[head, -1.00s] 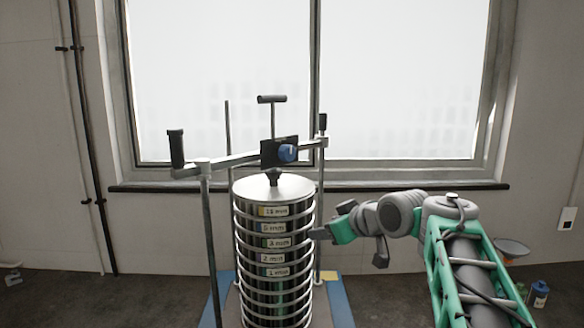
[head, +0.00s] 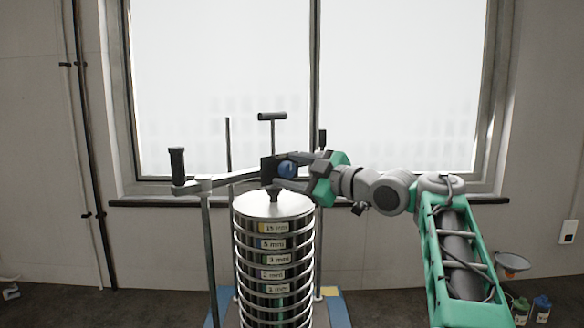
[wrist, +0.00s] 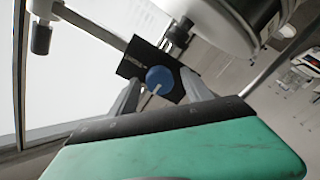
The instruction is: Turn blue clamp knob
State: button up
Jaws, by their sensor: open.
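The blue clamp knob (head: 287,169) sits on a black block (head: 267,171) on the crossbar above the sieve stack. It also shows in the wrist view as a round blue knob (wrist: 160,79) with a pale line on it, in front of the black plate (wrist: 138,62). My gripper (head: 292,170) has come in from the right at knob height. In the wrist view my gripper (wrist: 160,95) is open, with one finger on each side of the knob. I cannot tell whether either finger touches it.
The sieve stack (head: 272,205) with its domed lid stands below the crossbar (head: 232,180). A T-handle (head: 272,117) rises above the block, and a black handle (head: 177,165) stands at the crossbar's left end. Upright rods (head: 208,255) flank the stack. A window is behind.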

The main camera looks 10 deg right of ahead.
grip_shut()
dwell(0.6)
